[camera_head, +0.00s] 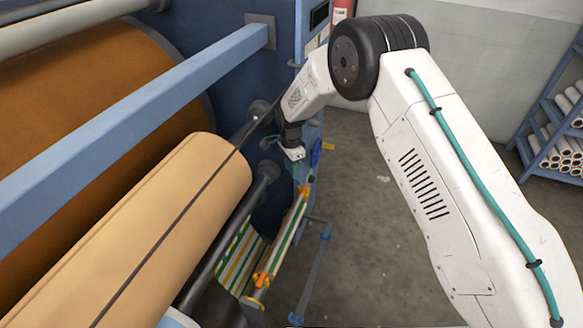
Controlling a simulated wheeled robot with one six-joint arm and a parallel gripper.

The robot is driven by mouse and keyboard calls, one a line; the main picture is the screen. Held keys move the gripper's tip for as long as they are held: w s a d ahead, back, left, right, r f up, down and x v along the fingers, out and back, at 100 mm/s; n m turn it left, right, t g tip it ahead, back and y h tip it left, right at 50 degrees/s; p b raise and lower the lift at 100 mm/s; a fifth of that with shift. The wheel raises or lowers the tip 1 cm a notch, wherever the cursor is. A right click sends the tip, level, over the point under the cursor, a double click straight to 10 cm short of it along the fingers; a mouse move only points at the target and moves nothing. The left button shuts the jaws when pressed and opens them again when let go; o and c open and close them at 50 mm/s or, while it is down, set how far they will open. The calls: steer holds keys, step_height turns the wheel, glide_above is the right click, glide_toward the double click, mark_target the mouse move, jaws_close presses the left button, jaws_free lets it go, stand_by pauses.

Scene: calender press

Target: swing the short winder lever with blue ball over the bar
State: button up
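My gripper (293,152) is at the end of my white arm, close against the end frame of the press, just right of the tan roll's end. It is small and partly hidden by my wrist, so whether its fingers are open or shut cannot be made out. A small blue part (316,152), possibly the lever's ball, shows just right of the gripper. I cannot tell whether they touch. A thin dark rod (262,117) slants from beside my wrist toward the tan roll. The short winder lever itself cannot be clearly picked out. A blue bar (125,117) runs diagonally across the press front.
A large tan roll (190,195) and a dark shaft (225,240) lie below the bar. Striped fabric (285,235) with orange clips hangs beside them. A blue rack of white rolls (555,135) stands at the far right. The grey floor between is mostly clear.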

jaws_close()
steer(key=shift+d, duration=0.1)
